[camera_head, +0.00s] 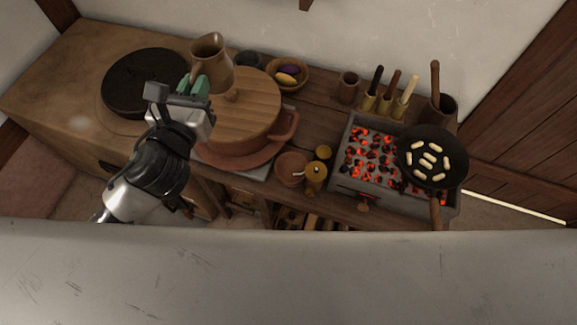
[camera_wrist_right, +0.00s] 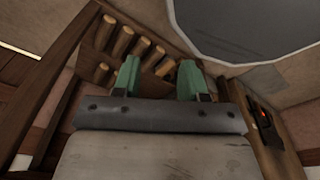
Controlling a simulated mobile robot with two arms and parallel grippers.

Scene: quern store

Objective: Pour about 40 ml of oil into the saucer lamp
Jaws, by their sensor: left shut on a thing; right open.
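A brown clay jug (camera_head: 213,58) is near the back wall, beside the wooden-lidded pot. My left gripper (camera_head: 193,86) is shut on it at its handle side; the jug looks close to upright, and I cannot tell whether it is clear of the counter. A small reddish-brown bowl (camera_head: 289,170) and a small brass vessel (camera_head: 315,180) with a pale spot on top stand close together at the counter's front edge. I cannot tell for sure which is the saucer lamp. No oil shows. My right gripper (camera_wrist_right: 159,80) is open and empty in the right wrist view.
The large lidded pot (camera_head: 244,103) stands between the jug and the small vessels. A brazier of glowing coals (camera_head: 367,158) carries a black pan (camera_head: 432,173) at the right. A bowl of vegetables (camera_head: 303,76) is at the back. Firewood (camera_wrist_right: 138,46) lies beyond my right gripper.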

